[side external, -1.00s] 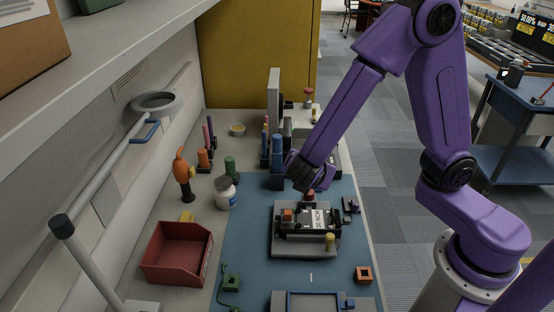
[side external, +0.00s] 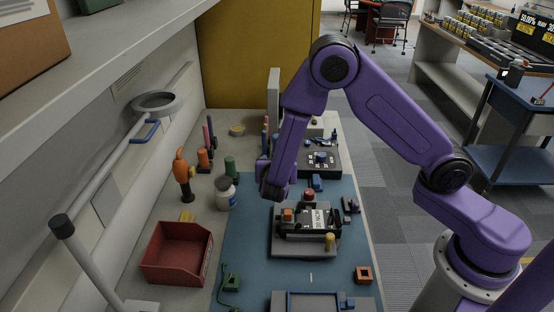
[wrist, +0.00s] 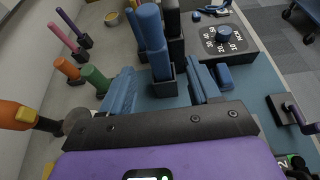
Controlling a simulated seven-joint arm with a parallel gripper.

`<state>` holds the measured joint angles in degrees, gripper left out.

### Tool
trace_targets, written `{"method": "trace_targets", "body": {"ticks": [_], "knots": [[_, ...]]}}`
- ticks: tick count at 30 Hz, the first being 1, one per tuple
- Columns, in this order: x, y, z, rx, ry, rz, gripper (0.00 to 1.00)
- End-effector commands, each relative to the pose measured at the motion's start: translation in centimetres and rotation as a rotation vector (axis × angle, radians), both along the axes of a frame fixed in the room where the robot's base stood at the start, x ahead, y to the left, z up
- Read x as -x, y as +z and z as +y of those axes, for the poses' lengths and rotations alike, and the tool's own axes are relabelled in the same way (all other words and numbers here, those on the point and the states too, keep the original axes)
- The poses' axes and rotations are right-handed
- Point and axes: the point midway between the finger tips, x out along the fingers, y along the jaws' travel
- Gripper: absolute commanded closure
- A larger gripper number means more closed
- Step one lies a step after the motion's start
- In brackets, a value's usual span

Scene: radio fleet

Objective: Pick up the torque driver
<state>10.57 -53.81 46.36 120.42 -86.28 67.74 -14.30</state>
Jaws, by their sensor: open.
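My gripper (side external: 272,188) is over the left back part of the blue mat. In the wrist view its two blue ribbed fingers (wrist: 160,72) are apart, with nothing held between them. An upright blue cylindrical driver handle (wrist: 157,62) in a dark holder (wrist: 164,88) shows between the fingers; contact cannot be told. Another blue handle (wrist: 148,22) stands just behind it. Which tool is the torque driver is not marked; a dial unit (wrist: 224,38) with numbers stands behind right.
Green (wrist: 95,78), orange, pink and purple handles stand left. A grey fixture (side external: 290,246) holds a labelled device in front. A red bin (side external: 176,254) is at front left.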

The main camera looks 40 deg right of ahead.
Motion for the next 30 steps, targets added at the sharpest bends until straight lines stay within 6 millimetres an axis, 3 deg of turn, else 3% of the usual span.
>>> {"method": "trace_targets", "body": {"ticks": [21,30], "knots": [[-5.1,-3.1,-4.7,0.001,-0.002,0.001,0.38],[-5.4,-3.2,-4.8,0.0,0.0,0.0,0.38]]}}
